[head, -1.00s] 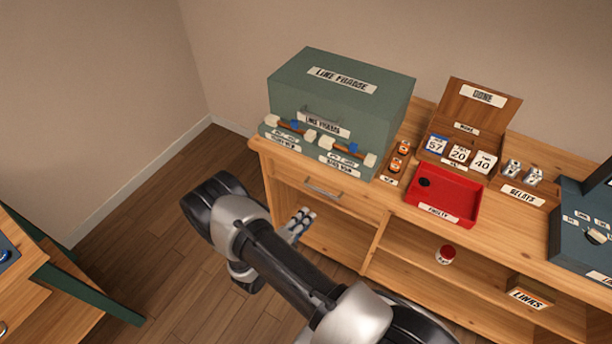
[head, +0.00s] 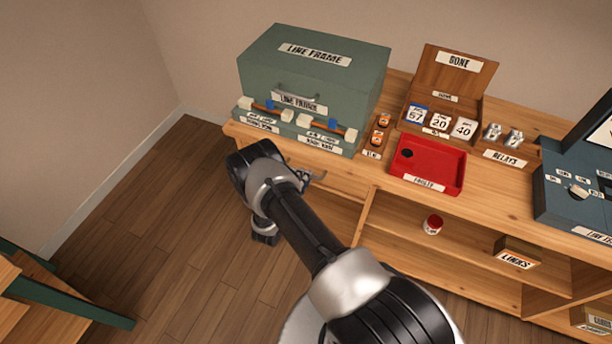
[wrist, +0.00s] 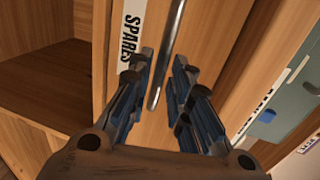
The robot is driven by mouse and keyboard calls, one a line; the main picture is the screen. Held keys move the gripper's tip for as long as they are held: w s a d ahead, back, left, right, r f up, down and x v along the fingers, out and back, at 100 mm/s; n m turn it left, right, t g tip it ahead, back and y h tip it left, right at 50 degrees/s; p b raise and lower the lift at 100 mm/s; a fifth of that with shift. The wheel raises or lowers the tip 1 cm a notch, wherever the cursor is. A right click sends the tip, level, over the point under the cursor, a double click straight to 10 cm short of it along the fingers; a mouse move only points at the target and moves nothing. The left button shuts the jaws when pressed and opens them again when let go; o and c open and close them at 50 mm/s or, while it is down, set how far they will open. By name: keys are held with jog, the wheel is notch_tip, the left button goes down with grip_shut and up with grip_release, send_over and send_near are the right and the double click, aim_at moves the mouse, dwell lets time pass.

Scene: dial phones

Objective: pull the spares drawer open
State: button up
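The spares drawer (wrist: 208,45) shows in the wrist view as a pale wooden front with a white SPARES label (wrist: 131,30). Its metal bar handle (wrist: 168,50) runs from the top edge down between my fingers in the picture. My gripper (wrist: 161,64) is open, with a finger on either side of the bar; I see no clear contact. In the head view my gripper (head: 308,178) is at the drawer front below the green line frame case, and my arm hides much of the drawer. I see no clear gap showing the drawer pulled out.
The green case (head: 315,70) stands on the bench top above the drawer. A red tray (head: 428,165) and a wooden box (head: 458,75) are to its right. An open shelf holds a red jar (head: 433,224).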

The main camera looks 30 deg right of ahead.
jog(key=shift+b+x, duration=0.3)
jog(key=shift+x, duration=1.2)
jog(key=shift+c, duration=0.3)
grip_shut()
